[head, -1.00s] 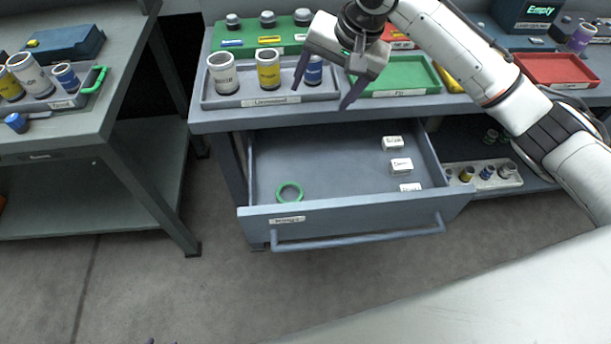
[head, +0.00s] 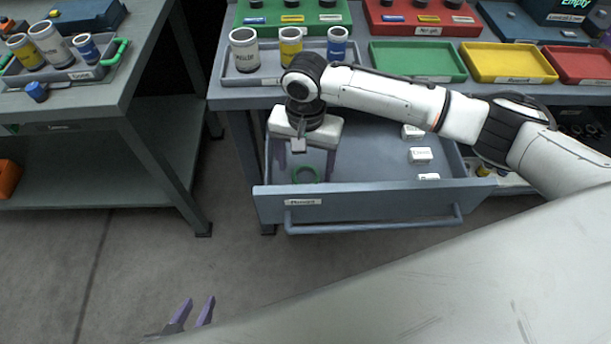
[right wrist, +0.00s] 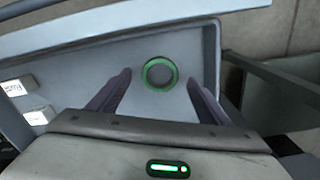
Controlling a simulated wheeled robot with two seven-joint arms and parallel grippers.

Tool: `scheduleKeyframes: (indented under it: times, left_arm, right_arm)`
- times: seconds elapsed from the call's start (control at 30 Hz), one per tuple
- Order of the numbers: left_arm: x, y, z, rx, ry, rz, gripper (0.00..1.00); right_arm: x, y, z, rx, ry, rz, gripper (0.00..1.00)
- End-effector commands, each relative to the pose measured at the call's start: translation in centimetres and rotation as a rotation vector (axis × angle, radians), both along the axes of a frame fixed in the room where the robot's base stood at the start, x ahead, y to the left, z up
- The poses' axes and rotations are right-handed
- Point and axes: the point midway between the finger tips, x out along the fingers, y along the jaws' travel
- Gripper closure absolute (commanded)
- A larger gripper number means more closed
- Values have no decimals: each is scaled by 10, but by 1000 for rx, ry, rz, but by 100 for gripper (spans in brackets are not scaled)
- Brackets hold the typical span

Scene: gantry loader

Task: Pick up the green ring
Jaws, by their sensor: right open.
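The green ring (head: 306,174) lies flat on the floor of the open drawer (head: 380,199), near its left front corner. In the right wrist view the ring (right wrist: 160,74) shows beyond and between the two fingers, touching neither. My right gripper (head: 306,160) points down over the drawer's left part, and its open fingers also show in the right wrist view (right wrist: 160,100). It holds nothing. My left gripper (head: 192,315) shows only its two fingertips at the bottom of the head view, apart from each other, with nothing seen between them.
Small white labelled boxes (head: 420,155) stand along the drawer's right side. Above the drawer, the bench carries a grey tray (head: 262,82) with several cylinders and coloured trays (head: 418,62). A second bench (head: 70,104) stands at the left. The drawer floor around the ring is clear.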

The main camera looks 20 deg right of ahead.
Motion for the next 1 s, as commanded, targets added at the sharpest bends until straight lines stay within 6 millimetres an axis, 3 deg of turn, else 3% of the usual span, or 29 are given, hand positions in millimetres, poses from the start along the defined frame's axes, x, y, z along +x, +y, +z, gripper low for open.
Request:
scheduleKeyframes:
  times: [0.17,0.43,0.73,1.0]
  left_arm:
    - [0,0,-2,1,0,-1,69]
    - [0,0,-2,2,1,-1,69]
    - [0,-1,-2,1,0,-2,69]
    - [1,-1,-1,0,-1,-2,69]
  right_arm:
    - [1,-1,-22,0,-1,0,28]
    - [1,-1,-25,0,-2,0,28]
    - [1,-1,-25,0,-2,0,77]
    - [2,-1,-21,1,-3,0,79]
